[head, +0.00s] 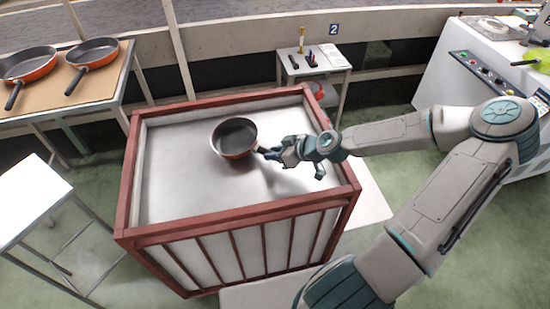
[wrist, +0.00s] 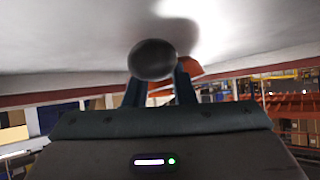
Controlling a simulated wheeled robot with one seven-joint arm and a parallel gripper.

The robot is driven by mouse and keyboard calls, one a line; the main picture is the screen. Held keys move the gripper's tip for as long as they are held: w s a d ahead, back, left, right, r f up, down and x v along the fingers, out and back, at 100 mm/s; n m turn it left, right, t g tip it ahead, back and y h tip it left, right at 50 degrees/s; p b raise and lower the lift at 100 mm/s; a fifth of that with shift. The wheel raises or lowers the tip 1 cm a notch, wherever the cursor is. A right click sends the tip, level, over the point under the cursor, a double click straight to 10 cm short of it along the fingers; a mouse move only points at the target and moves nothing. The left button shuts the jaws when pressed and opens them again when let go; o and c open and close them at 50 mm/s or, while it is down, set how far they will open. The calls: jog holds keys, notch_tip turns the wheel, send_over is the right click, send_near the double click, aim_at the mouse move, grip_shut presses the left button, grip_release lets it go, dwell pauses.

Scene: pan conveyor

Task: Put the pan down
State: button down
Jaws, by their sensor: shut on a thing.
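An orange pan (head: 234,152) with a dark inside is over the white surface of a large red-framed crate-like table (head: 180,180) in the head view. My gripper (head: 268,153) is shut on the pan's dark handle, to the lower right of the pan. In the wrist view the round end of the dark handle (wrist: 152,60) shows between my fingers, with a bit of the orange pan body (wrist: 189,68) behind. A shadow lies on the white surface near the handle. I cannot tell whether the pan's base touches the surface.
Two more orange pans (head: 28,66) (head: 92,55) rest on a brown-topped table at the upper left. A small side table (head: 318,66) with small items stands behind. A white table (head: 28,195) is at the left, a machine with a control panel (head: 485,72) at the right. Much of the white surface is clear.

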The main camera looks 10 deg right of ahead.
jog(key=shift+f, duration=1.3)
jog(key=c, duration=1.2)
grip_release()
